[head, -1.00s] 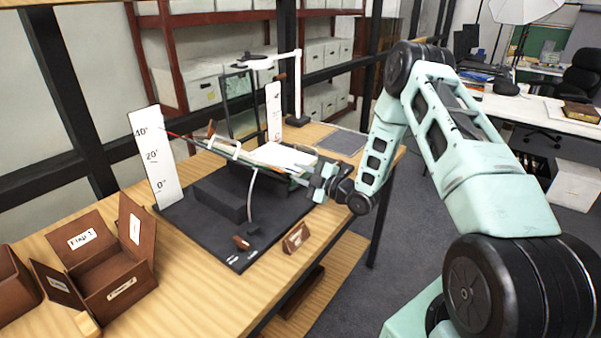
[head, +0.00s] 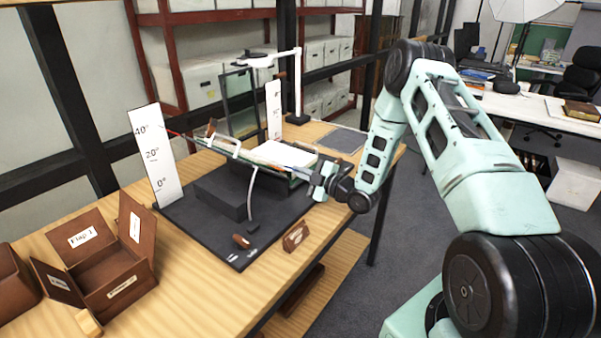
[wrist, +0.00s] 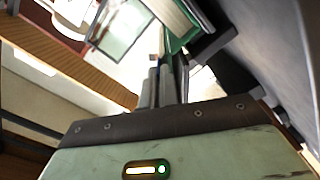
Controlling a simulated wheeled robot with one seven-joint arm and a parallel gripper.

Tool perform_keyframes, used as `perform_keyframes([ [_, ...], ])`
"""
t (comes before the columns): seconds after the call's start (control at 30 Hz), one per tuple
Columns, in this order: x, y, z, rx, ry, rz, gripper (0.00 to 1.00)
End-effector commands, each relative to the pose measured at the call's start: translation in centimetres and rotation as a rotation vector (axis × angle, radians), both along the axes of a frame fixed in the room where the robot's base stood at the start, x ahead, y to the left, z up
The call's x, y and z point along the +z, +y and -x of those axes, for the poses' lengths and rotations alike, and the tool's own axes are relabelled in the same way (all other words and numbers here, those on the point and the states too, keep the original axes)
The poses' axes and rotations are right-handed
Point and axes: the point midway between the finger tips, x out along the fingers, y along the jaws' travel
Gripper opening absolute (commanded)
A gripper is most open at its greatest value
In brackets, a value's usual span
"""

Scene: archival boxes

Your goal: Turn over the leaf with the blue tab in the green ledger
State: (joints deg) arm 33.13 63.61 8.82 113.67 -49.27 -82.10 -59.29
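The green ledger (head: 282,154) lies open with white pages up on a tilted support over a black base board (head: 175,209). In the wrist view a green cover edge (wrist: 178,43) and a pale page block show just beyond my fingers. I cannot make out the blue tab in either view. My gripper (head: 318,181) is at the near right edge of the ledger support. In the wrist view my dark fingers (wrist: 163,82) sit close together beside the green edge. Whether they grip anything there is unclear.
A white angle scale (head: 158,158) stands left of the support. A lamp stand (head: 298,90) rises behind. A dark block (head: 222,194) lies below the support. A small brown sign (head: 296,236) stands at the front. An open brown flap box (head: 105,270) is at left.

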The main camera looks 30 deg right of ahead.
Motion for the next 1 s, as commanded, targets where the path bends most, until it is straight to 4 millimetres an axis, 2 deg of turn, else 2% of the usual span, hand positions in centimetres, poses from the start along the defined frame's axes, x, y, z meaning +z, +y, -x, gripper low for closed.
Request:
perform_keyframes([
  [1.0, -0.24, -0.11, 0.03, 0.000, 0.013, -0.031, 0.00],
])
